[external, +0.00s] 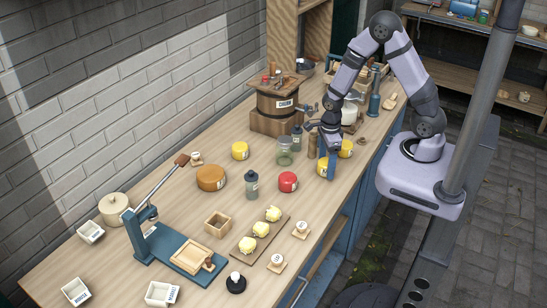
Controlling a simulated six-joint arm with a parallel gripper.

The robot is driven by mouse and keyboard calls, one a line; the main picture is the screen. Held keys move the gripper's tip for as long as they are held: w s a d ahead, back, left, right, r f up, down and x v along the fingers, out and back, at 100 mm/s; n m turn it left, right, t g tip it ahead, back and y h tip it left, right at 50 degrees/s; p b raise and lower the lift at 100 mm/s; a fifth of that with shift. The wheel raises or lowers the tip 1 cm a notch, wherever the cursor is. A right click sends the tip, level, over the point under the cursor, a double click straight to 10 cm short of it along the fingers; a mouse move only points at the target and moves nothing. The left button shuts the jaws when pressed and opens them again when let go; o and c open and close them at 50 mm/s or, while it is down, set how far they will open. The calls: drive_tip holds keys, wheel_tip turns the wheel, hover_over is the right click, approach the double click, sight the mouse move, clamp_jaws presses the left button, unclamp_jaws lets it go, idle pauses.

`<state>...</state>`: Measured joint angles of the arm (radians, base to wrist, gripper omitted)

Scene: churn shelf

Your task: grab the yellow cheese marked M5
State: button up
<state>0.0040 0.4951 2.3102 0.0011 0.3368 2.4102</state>
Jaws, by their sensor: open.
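Several small yellow cheeses stand on the wooden table. One yellow cheese (240,150) is left of centre, away from my arm. Another yellow cheese (346,148) is just right of my gripper. A third yellow patch, likely a cheese (323,167), shows at my fingers and is partly covered by them. My gripper (328,166) points down with its blue fingers low near the table and open. Whether the fingers are around that cheese or beside it, I cannot tell. The labels are too small to read, so I cannot tell which cheese is M5.
A red cheese (288,182), a grey bottle (251,184) and a glass jar (285,152) stand left of my gripper. A wooden churn (278,103) is behind.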

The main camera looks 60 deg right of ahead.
sight(327, 161)
drive_tip(key=shift+f, duration=0.4)
drive_tip(key=shift+c, duration=0.7)
drive_tip(key=c, duration=1.1)
drive_tip(key=shift+r, duration=0.15)
drive_tip(key=shift+r+b, duration=0.75)
drive_tip(key=shift+r, duration=4.15)
drive_tip(key=shift+d+f, duration=0.1)
